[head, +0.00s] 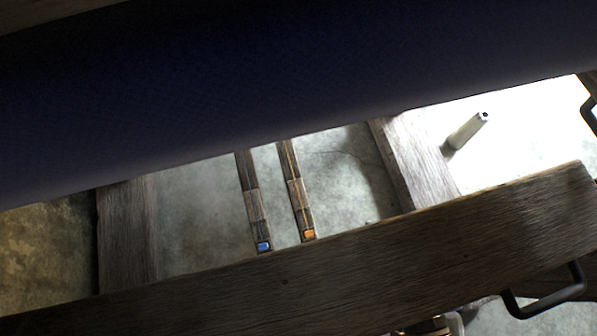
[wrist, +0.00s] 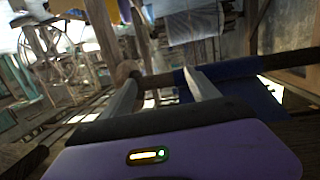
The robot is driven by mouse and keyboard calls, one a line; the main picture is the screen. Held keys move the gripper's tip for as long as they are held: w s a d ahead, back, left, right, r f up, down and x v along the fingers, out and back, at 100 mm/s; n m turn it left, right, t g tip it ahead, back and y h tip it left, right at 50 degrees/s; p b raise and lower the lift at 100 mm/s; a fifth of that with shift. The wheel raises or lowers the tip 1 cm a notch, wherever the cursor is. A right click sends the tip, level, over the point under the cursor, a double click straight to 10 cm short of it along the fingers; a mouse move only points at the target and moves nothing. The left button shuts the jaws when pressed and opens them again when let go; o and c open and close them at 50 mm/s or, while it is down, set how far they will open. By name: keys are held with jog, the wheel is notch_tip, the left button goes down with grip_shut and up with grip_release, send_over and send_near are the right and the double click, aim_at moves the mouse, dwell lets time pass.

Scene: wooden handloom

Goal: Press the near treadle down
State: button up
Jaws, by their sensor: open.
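Two slim wooden treadles run side by side over the pale floor in the head view. The left treadle (head: 254,203) ends in a blue tag (head: 263,246). The right treadle (head: 296,194) ends in an orange tag (head: 308,234). Their far ends are hidden behind the dark cloth roll, and I cannot tell which counts as near. Both look unpressed, but their height is hard to judge. No treadle can be made out there.
A dark blue cloth roll (head: 250,85) spans the top of the head view. A thick wooden beam (head: 290,275) crosses below the treadle ends, with a black handle (head: 545,300) at its right.

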jog(key=w+a+f+n+g+y+p, duration=0.2)
jog(key=w+a+f+p, duration=0.1)
jog(key=w+a+f, duration=0.6)
jog(key=g+p, duration=0.2)
jog(key=g, duration=0.3)
send_over(298, 194)
jog(key=w+a, duration=0.1)
notch_tip(298, 194, down, 8)
jog(key=s+f+g+h, duration=0.1)
jog(key=f, duration=0.3)
jog(key=s+d+f+g+h, duration=0.1)
jog(key=f+g, duration=0.1)
jog(key=f, duration=0.1)
jog(key=s+f+g+h, duration=0.1)
jog(key=s+f, duration=0.1)
jog(key=f, duration=0.2)
jog(key=shift+d+f+g, duration=0.25)
jog(key=shift+f+g, duration=0.1)
jog(key=shift+g, duration=0.05)
jog(key=shift+s+d+f, duration=0.15)
jog(key=shift+f+m, duration=0.25)
jog(key=shift+m, duration=0.05)
jog(key=b+x, duration=0.4)
jog(key=x, duration=0.3)
jog(key=shift+d+f, duration=0.1)
jog(key=shift+f, duration=0.05)
jog(key=shift+c, duration=0.2)
